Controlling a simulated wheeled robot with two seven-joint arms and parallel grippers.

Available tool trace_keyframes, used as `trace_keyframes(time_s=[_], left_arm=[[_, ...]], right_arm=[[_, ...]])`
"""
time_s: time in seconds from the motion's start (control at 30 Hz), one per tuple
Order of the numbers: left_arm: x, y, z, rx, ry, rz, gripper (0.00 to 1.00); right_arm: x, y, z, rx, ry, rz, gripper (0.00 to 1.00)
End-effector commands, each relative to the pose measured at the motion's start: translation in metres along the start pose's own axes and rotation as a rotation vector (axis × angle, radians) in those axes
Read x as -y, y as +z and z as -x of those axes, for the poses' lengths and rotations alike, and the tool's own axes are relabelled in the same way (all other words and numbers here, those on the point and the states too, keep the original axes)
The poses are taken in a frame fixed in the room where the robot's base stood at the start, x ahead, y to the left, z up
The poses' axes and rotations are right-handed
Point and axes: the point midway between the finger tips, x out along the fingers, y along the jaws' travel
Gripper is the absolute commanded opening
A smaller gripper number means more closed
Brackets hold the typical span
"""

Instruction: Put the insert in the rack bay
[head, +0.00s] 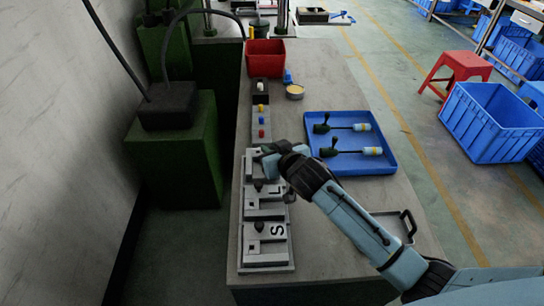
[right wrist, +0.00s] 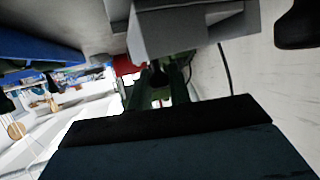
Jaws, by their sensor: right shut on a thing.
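The grey rack (head: 291,250) lies along the left side of the table, with bays in a row; the letters S and L show on the two nearer ones. Grey pieces with dark knobs, one at the S bay (head: 259,227) and one at the L bay (head: 258,187), sit there. My right gripper (head: 266,151) is over the farthest bay, shut on the insert, which is mostly hidden by the gripper. In the right wrist view a dark knob-like part (right wrist: 158,73) shows between the fingers; whether the insert is seated cannot be told. My left gripper is not in view.
A blue tray (head: 388,166) with two dark-handled parts lies right of the rack. A button panel (head: 254,124), a round tin (head: 295,91) and a red bin (head: 281,58) stand beyond.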

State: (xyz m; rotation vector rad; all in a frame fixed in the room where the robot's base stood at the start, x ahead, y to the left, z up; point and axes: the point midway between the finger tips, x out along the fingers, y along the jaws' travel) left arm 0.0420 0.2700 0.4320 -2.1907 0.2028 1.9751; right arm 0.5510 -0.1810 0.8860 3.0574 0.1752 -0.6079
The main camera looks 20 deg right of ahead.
Motion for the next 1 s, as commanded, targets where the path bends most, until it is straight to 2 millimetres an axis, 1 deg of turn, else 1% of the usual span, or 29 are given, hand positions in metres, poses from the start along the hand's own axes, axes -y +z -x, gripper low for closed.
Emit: trace_keyframes(time_s=[0.03,0.1,0.33,0.37,0.5,0.83,0.93,1.0], left_arm=[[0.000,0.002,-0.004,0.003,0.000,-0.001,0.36],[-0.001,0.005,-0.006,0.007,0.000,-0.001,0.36],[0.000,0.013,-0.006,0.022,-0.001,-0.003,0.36],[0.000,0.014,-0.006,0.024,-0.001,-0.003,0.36],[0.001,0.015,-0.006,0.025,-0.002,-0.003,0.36],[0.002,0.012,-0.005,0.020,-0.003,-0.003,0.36],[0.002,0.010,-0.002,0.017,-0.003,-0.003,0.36],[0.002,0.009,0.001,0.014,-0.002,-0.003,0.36]], right_arm=[[0.000,0.008,-0.004,-0.002,0.000,-0.001,0.00],[0.000,0.016,-0.007,-0.003,0.000,-0.001,0.00],[0.000,0.018,-0.008,-0.004,-0.001,0.000,0.00],[0.000,0.020,-0.008,0.002,0.000,0.001,0.22],[0.000,0.020,-0.008,0.002,0.000,0.001,0.40],[0.000,0.020,-0.005,0.001,0.000,0.000,0.41],[0.000,0.020,0.004,0.002,0.000,0.000,0.41],[0.000,0.019,0.014,0.002,0.000,0.000,0.41]])
